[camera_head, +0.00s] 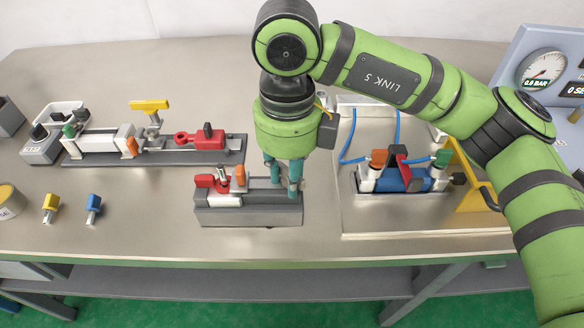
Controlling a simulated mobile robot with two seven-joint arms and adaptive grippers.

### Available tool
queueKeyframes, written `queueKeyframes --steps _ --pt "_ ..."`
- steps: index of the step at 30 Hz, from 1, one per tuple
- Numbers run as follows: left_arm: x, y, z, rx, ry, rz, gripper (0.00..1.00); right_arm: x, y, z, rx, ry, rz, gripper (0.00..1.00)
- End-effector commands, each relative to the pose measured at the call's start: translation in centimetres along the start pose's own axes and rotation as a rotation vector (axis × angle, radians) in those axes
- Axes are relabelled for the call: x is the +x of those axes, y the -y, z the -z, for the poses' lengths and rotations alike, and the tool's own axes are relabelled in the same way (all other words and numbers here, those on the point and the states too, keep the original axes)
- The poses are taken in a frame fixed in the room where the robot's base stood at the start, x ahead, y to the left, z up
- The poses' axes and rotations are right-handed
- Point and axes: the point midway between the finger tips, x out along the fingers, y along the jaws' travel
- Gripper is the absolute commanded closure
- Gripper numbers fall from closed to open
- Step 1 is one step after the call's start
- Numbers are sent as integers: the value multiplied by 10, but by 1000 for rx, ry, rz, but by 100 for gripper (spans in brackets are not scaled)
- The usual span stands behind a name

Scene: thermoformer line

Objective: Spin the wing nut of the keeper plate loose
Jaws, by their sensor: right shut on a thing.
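My right gripper (284,186) points down over the right end of a grey fixture block (250,215) in the middle of the bench. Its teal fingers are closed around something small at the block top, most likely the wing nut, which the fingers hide. I cannot make out the keeper plate as a separate part. On the block's left half are a red toggle clamp (206,181), an orange piece (240,175) and a pale bar (222,197). My left gripper is not in view.
A second fixture with a blue cylinder (400,180) and blue hoses stands on a plate to the right. A long rail fixture (180,158) lies left. A yellow key-like part (50,206) and a blue one (93,207) lie front left. The bench between is clear.

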Motion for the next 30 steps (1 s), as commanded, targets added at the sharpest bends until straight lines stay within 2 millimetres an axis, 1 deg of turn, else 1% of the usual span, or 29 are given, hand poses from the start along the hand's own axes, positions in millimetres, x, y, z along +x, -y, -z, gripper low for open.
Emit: queueKeyframes --steps 1,3,10,14,23,26,30 --pt "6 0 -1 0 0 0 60 1 -1 0 -41 2 -1 100" --pt "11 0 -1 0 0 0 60 1 -1 0 -106 3 0 100" --pt "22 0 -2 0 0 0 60 0 -1 1 -315 3 0 100" --pt "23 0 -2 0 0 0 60 -2 -1 1 -365 3 -1 100" --pt "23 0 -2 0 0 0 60 -2 -1 1 -378 3 -2 100" --pt "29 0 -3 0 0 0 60 0 -1 1 -451 3 -1 100" --pt "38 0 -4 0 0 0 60 1 -1 1 -626 3 0 100"
